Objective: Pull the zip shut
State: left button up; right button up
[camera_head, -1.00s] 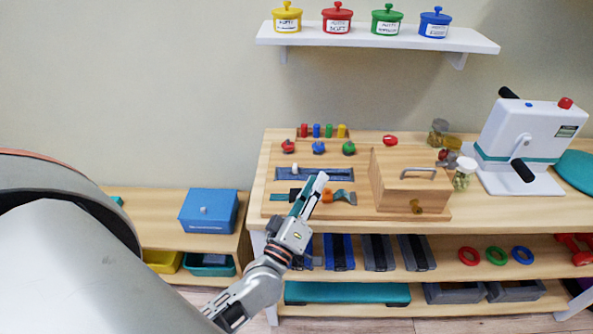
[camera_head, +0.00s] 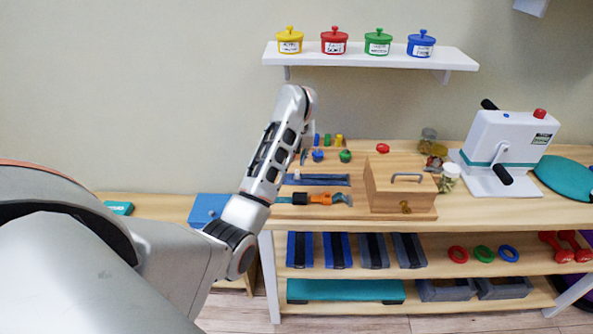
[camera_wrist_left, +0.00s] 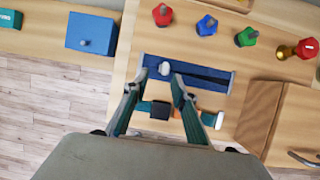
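The zip (camera_head: 322,180) is a blue fabric strip on the wooden board, partly behind my left arm in the head view. In the left wrist view the zip (camera_wrist_left: 214,83) lies just beyond my fingertips. Its white pull tab (camera_wrist_left: 164,68) stands near the strip's left end, with a dark band running to the right of it. My left gripper (camera_wrist_left: 154,85) is open and empty, its fingers spread to either side below the tab, seemingly not touching it. In the head view the forearm hides most of this gripper. My right gripper is not in view.
A strap with an orange buckle (camera_head: 322,198) lies in front of the zip, under my fingers in the wrist view. A wooden box (camera_head: 392,195) stands to the right. Coloured knobs (camera_head: 345,156) line the back. A blue box (camera_head: 205,208) is at left.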

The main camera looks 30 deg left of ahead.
aim_at(297, 172)
pick_arm(q)
jog(key=x, duration=0.5)
jog(key=d+b+x, duration=0.1)
jog(key=x, duration=0.1)
jog(key=shift+w+f, duration=0.2)
jog(key=shift+f, duration=0.1)
grip_shut()
